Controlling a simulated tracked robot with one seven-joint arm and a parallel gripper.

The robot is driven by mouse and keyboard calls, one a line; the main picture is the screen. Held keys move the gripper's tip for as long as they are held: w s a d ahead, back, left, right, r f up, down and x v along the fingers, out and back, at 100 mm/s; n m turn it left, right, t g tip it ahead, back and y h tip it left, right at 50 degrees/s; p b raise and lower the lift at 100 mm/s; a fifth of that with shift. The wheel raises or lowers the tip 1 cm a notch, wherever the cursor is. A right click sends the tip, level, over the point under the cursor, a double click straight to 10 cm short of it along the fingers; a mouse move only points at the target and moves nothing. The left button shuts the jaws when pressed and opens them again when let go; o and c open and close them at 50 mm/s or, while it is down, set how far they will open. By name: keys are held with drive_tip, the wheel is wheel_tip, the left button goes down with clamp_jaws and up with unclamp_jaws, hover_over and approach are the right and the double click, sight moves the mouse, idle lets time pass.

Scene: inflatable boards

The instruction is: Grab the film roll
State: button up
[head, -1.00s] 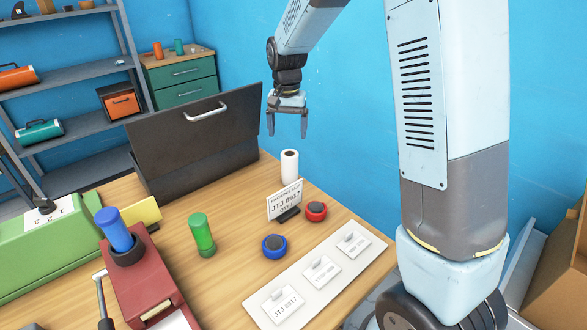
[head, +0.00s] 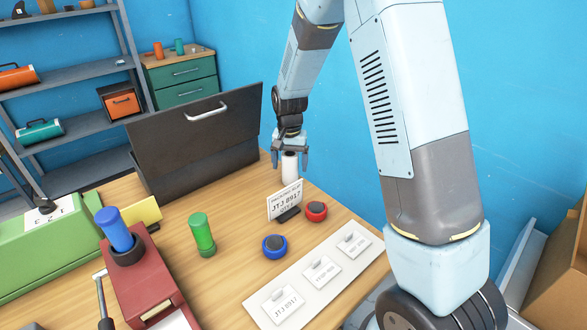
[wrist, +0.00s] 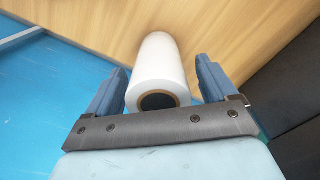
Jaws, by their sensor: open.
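The white film roll (head: 290,168) stands upright near the back right edge of the wooden table, behind the small sign plate. My gripper (head: 290,162) is over the roll from above, with a finger on each side of it. In the wrist view the roll (wrist: 160,72) lies between the two open fingers of my gripper (wrist: 163,82), its dark core end facing the palm. A gap shows between the roll and the right finger; the left finger is closer, and I cannot tell whether it touches.
A sign plate (head: 285,198) stands just in front of the roll, with a red round object (head: 316,210) beside it. A large dark case (head: 200,140) stands to the left. A blue wall (head: 400,190) is close behind. Bare table (head: 240,205) lies front left.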

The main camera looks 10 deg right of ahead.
drive_tip(key=shift+f, duration=0.5)
drive_tip(key=c, duration=1.2)
drive_tip(key=shift+c, duration=0.2)
drive_tip(key=shift+r, duration=0.2)
